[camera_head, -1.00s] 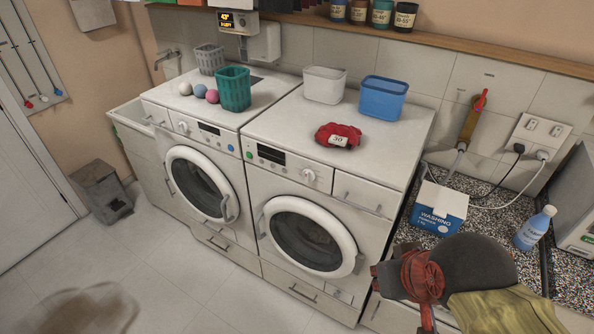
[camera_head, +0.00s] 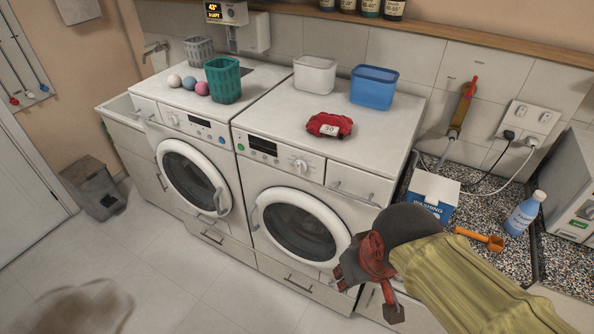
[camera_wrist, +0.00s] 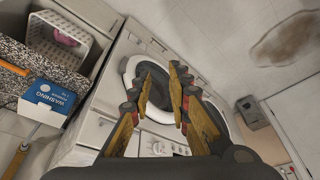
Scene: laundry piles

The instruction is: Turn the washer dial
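Two white front-loading machines stand side by side, and I cannot tell which is the washer. The right machine (camera_head: 258,187) has a round white dial (camera_head: 300,166) on its panel, right of a dark display. The left machine (camera_head: 147,112) has a dial (camera_head: 172,120) left of its display. Both round doors look shut. My gripper (camera_head: 350,270) is in front of the right machine's lower right side, below and right of its dial, and apart from it. In the wrist view my gripper (camera_wrist: 162,80) has its fingers spread and empty, with a round machine door behind them.
A red cloth bundle (camera_head: 330,125), a white bin (camera_head: 315,75) and a blue bin (camera_head: 374,88) stand on the right machine. A green basket (camera_head: 224,80) and balls sit on the left one. A washing powder box (camera_head: 434,193) and bottle (camera_head: 524,214) stand on the counter.

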